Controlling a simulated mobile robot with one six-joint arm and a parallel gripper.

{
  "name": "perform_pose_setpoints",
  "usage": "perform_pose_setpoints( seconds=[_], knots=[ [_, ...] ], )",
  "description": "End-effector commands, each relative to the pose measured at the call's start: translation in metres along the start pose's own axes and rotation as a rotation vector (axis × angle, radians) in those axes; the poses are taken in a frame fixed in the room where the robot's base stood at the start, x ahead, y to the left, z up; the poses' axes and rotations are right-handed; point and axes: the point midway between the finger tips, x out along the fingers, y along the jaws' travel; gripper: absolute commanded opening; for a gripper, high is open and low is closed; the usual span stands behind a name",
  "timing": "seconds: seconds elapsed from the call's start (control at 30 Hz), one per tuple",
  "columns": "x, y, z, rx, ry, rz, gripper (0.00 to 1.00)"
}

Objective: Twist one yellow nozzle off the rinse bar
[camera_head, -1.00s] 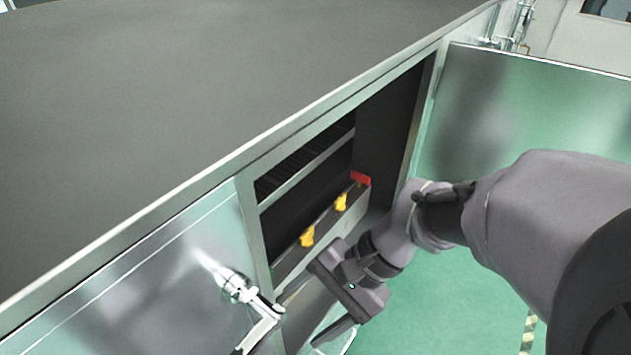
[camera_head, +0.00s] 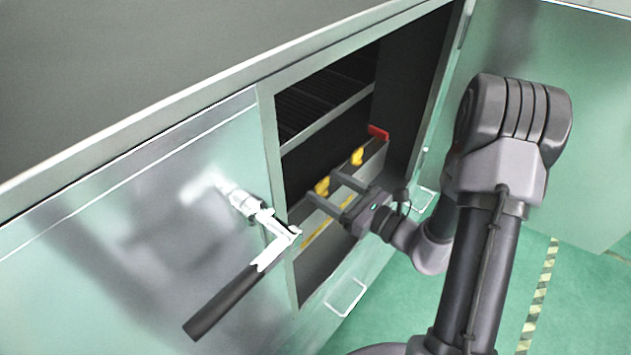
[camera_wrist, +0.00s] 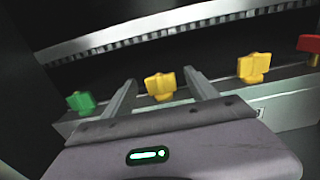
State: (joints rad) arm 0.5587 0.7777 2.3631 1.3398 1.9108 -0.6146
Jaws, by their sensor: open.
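The rinse bar (camera_wrist: 285,110) runs across the inside of the open cabinet and carries a row of nozzles. One yellow nozzle (camera_wrist: 160,86) shows between the open fingers of my gripper (camera_wrist: 157,84), a little beyond the fingertips as far as I can tell. Another yellow nozzle (camera_wrist: 254,67) stands to its right on the bar. In the head view my gripper (camera_head: 322,186) is open at the cabinet opening, with its fingers towards the nearer yellow nozzle (camera_head: 322,187). The farther yellow nozzle (camera_head: 357,156) stands beyond the fingers. Whether the fingers touch a nozzle is unclear.
A green nozzle (camera_wrist: 80,101) is at the bar's left and a red one (camera_wrist: 309,44) at its right end. A metal latch with a black handle (camera_head: 228,300) projects from the front panel left of the opening. A shelf edge (camera_head: 330,118) crosses above the bar.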

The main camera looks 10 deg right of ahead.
Motion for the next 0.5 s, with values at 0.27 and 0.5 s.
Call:
perform_pose_setpoints(
  seconds=[0.27,0.5],
  knots=[
    [0.048,0.000,0.000,-0.001,-0.001,0.002,0.67],
    [0.053,0.000,0.001,-0.001,0.000,0.000,0.67]
  ],
)
